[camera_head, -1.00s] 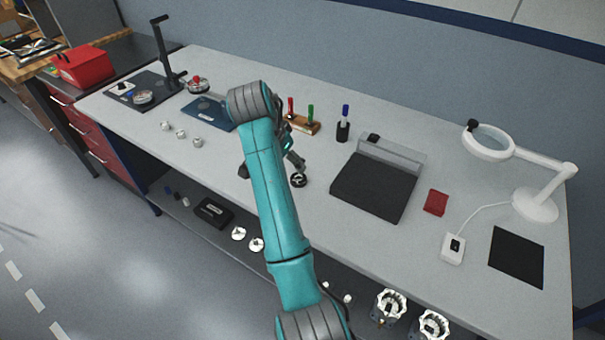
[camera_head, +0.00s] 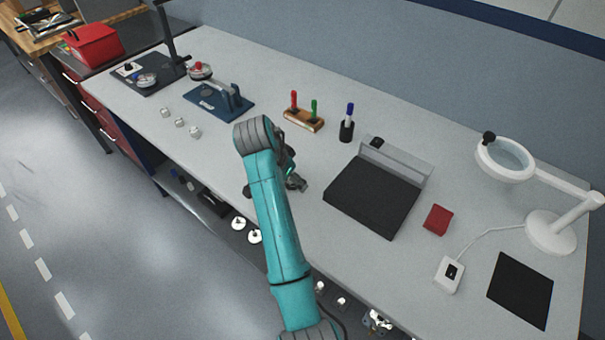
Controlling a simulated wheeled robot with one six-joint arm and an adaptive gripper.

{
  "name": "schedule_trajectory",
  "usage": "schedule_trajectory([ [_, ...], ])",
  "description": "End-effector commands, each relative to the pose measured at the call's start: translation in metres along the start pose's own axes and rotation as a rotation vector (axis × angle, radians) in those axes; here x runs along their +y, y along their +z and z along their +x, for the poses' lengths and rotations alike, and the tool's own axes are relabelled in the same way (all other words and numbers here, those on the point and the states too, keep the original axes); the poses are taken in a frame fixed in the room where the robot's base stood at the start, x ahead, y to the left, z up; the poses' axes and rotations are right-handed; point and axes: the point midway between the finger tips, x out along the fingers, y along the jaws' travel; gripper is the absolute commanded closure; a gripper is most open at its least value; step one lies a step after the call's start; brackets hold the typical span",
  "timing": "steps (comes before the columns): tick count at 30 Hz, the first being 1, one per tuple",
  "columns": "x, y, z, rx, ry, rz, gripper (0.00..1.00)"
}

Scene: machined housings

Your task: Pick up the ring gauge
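My teal arm reaches over the bench, and its upper link hides most of my gripper (camera_head: 295,182). Only a dark grey part of the gripper shows to the right of the link, low over the bench and left of the black plate. Another dark part shows left of the link. The fingertips and the space between them are hidden, so I cannot tell whether it holds anything. I cannot make out the ring gauge for certain. The small dark ring seen earlier beside the gripper does not show apart from it now.
Right of my gripper is a black-topped device (camera_head: 372,196); behind it are a pen cup (camera_head: 346,131) and a wooden plug holder (camera_head: 303,119). A blue fixture (camera_head: 219,101) and small pale parts (camera_head: 180,122) lie left. A magnifier lamp (camera_head: 552,232) stands right.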

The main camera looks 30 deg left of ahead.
Motion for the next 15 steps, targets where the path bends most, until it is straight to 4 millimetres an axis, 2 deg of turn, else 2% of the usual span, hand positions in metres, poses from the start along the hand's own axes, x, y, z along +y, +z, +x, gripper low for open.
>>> schedule_trajectory([
  [7,-0.0009,0.004,0.0018,0.001,-0.001,0.0,0.2],
  [8,-0.0009,0.004,0.0018,0.0,-0.001,0.0,0.25],
  [15,-0.0007,0.0039,0.0019,0.0,-0.001,-0.001,0.85],
])
